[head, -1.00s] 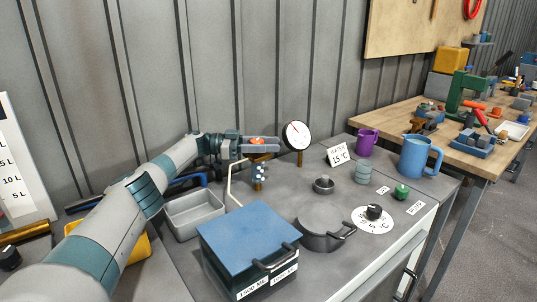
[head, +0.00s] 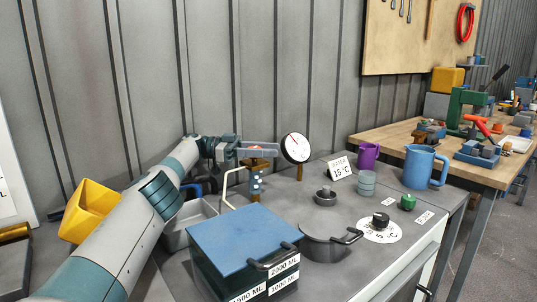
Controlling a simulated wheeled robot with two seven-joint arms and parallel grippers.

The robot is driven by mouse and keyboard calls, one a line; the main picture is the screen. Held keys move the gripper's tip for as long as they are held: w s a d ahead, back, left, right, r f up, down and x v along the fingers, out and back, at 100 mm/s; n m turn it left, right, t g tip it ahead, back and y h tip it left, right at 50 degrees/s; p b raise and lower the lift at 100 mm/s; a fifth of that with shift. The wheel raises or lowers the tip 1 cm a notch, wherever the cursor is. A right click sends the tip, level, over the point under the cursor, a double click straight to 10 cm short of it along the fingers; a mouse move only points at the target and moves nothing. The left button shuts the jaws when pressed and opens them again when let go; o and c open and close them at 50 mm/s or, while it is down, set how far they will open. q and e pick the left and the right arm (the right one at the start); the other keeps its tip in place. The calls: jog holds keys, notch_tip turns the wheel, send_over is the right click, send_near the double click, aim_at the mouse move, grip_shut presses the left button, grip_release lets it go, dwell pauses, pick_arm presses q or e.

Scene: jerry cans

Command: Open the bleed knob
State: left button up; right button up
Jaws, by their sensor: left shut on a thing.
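My left gripper (head: 262,150) reaches in from the left to the brass fitting (head: 257,163) beside the round white gauge (head: 296,148). My right gripper is not in view.
A blue-lidded box (head: 243,240) and a dark lidded pot (head: 325,238) stand in front on the grey bench. A yellow bin (head: 88,208) is tilted beside my left arm. A grey tray (head: 176,238) is partly hidden. A blue jug (head: 420,165) stands at right.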

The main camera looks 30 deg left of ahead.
pick_arm(q)
jog(key=shift+s+d+f, duration=0.1)
jog(key=shift+d+f, duration=0.2)
jog(key=shift+f, duration=0.4)
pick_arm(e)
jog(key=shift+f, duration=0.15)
pick_arm(q)
jog(key=o, duration=1.1)
jog(key=shift+d, duration=0.1)
jog(key=shift+c, duration=0.2)
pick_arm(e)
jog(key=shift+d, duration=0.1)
pick_arm(q)
jog(key=shift+r, duration=0.1)
